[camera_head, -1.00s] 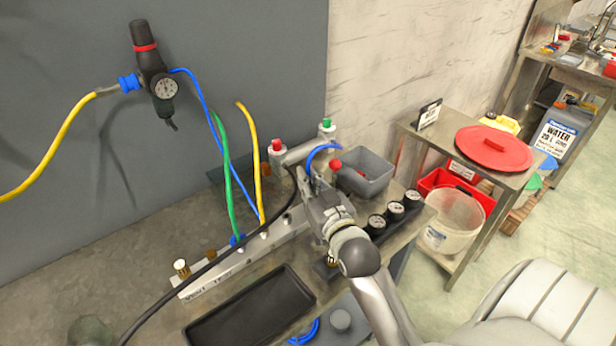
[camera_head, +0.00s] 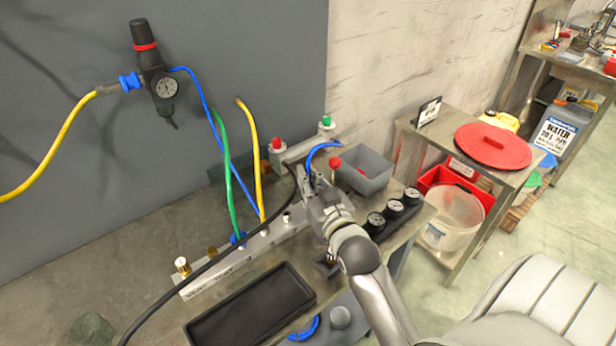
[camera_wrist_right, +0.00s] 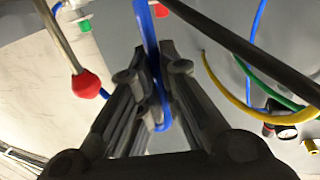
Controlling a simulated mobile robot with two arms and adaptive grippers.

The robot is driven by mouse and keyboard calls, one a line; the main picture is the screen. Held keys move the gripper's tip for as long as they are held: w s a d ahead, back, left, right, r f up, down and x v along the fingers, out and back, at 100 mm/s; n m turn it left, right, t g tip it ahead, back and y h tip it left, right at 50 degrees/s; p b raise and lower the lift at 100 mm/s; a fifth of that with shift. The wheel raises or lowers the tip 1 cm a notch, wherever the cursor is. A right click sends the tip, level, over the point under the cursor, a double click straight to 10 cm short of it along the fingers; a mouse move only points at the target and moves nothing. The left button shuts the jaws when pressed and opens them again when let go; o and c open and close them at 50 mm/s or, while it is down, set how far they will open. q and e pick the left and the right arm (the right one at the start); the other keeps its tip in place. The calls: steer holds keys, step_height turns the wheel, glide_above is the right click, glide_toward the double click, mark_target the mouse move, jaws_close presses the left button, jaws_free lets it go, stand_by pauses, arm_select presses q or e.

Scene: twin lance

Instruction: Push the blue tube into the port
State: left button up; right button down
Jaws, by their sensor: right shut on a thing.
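The blue tube (camera_head: 323,147) arches above my right gripper (camera_head: 310,185) in the head view. In the right wrist view the blue tube (camera_wrist_right: 146,32) runs down between the fingers of my right gripper (camera_wrist_right: 163,85), which is shut on it. The pale manifold bar (camera_head: 219,277) lies along the bench, with several fittings on top and a green, a blue and a yellow tube rising from its middle. My right gripper is over the bar's right end. The gripper hides the tube's lower end and any port beneath it. My left gripper is not seen.
A red-knobbed lever (camera_head: 335,163) stands close right of my gripper, before a grey bin (camera_head: 365,169). Several gauges (camera_head: 393,212) line the bench's right side. A black cable (camera_head: 220,258) crosses the manifold. A black tray (camera_head: 251,308) lies in front.

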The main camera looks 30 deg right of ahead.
steer(key=shift+p, duration=0.65)
stand_by(0.8)
steer(key=shift+f+b, duration=0.7)
steer(key=shift+f, duration=0.65)
steer(key=shift+f, duration=0.3)
steer(key=c, duration=1.5)
jaws_free()
step_height(320, 180, up, 10)
steer(key=shift+r, duration=0.1)
